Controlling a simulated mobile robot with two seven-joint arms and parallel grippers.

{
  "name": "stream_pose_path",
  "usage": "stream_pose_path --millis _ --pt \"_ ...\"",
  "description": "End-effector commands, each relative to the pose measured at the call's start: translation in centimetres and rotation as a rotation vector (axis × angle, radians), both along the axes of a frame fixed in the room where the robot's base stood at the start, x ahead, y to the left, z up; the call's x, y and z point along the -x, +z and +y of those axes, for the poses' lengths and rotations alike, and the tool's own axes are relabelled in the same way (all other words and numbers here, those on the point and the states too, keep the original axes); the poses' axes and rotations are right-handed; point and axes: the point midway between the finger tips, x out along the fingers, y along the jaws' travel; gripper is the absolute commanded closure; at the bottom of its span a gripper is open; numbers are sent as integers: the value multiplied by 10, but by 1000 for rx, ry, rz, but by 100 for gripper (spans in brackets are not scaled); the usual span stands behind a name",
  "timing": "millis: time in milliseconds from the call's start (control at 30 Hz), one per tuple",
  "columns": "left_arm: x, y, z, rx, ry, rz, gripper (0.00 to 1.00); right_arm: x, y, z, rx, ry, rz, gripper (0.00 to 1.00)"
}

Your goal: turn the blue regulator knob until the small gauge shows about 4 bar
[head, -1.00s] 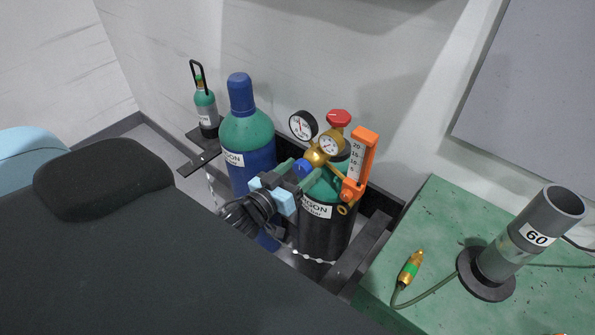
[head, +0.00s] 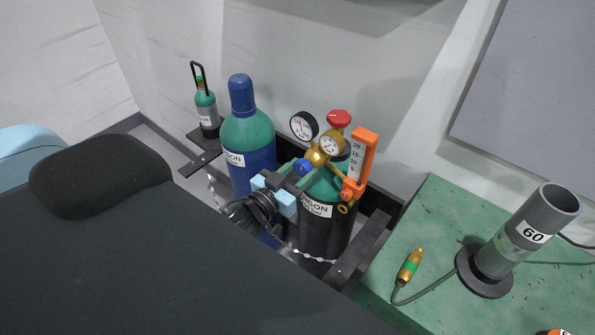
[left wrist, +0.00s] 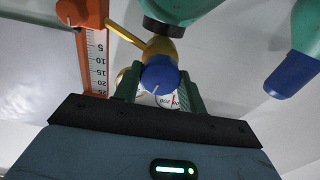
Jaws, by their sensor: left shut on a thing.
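The blue regulator knob (head: 303,168) sits on the front of the brass regulator (head: 316,156), on the green-topped black argon cylinder (head: 325,220). My left gripper (head: 299,173) has its green fingers on either side of the knob and is shut on it. In the left wrist view the blue knob (left wrist: 160,75) lies between the green fingertips (left wrist: 160,85). The small gauge (head: 330,144) is on the regulator below the red valve knob (head: 339,118); its reading is too small to tell. A larger gauge (head: 304,125) is to its left. My right gripper is not in view.
The orange flowmeter (head: 361,160) stands just right of the regulator. A blue cylinder (head: 251,150) is close on the left, a small bottle (head: 207,110) farther back. A green bench (head: 440,220) with a grey tube (head: 530,230) is at right.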

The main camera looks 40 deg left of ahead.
Motion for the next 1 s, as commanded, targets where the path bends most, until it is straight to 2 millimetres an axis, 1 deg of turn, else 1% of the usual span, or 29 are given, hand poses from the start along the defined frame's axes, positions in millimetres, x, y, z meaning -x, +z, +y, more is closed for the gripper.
stream_pose_path --millis 100,500,1000 --pt "0 2 0 -103 0 -9 82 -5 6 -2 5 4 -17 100" --pt "0 0 0 -484 1 -37 82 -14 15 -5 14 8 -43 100" --pt "0 -1 0 -959 0 -72 82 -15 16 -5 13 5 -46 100"
